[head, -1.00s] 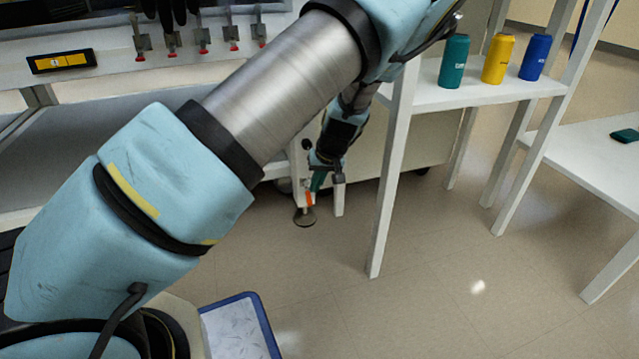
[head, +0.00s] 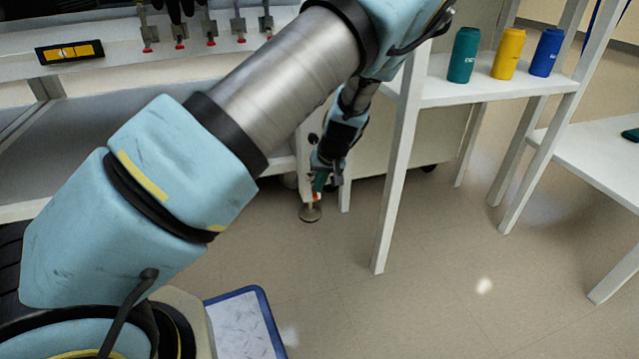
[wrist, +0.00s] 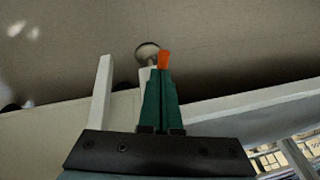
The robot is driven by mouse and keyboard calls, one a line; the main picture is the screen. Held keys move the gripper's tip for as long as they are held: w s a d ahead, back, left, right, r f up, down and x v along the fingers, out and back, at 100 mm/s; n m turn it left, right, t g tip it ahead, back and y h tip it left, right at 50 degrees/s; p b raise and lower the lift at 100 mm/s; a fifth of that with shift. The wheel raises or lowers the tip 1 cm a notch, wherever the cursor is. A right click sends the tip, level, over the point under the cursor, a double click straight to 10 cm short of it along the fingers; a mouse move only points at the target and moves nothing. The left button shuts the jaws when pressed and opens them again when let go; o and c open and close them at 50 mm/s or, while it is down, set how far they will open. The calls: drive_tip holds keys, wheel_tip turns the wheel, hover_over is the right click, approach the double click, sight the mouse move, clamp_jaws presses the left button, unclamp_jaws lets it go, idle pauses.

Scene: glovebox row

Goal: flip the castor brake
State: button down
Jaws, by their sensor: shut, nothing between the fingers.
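The castor (head: 310,213) is a round, dark foot at the bottom of a white bench leg, low over the floor. Its brake is a small orange tab (head: 317,197) just above the foot. My gripper (head: 319,184) points down at the tab, its green fingers partly covering it. In the wrist view the green fingers of my gripper (wrist: 161,74) are together and empty. The orange tab (wrist: 164,60) shows right at their tips, and the round castor foot (wrist: 147,52) lies just behind it. I cannot tell whether the fingertips touch the tab.
A white shelf stand (head: 440,92) with green, yellow and blue bottles stands right of my forearm, one leg near my gripper. The glovebox bench (head: 120,75) is at the left. A blue-rimmed tray (head: 262,305) is at the bottom. The floor (head: 400,310) right of it is clear.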

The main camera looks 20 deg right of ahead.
drive_tip(key=shift+w+a+m+p, duration=0.1)
drive_tip(key=shift+a+m+p, duration=0.3)
drive_tip(key=shift+m+p, duration=0.3)
drive_tip(key=w+a+m+g+h+p, duration=0.1)
drive_tip(key=w+a+m+h+p, duration=0.3)
drive_tip(key=m+p, duration=0.6)
drive_tip(key=shift+w+a+m, duration=0.2)
drive_tip(key=shift+w+m, duration=0.15)
drive_tip(key=shift+m, duration=0.25)
drive_tip(key=shift+w+a+f+p, duration=0.1)
drive_tip(key=shift+w+p, duration=0.2)
drive_tip(key=shift+p, duration=0.3)
idle(1.8)
idle(0.8)
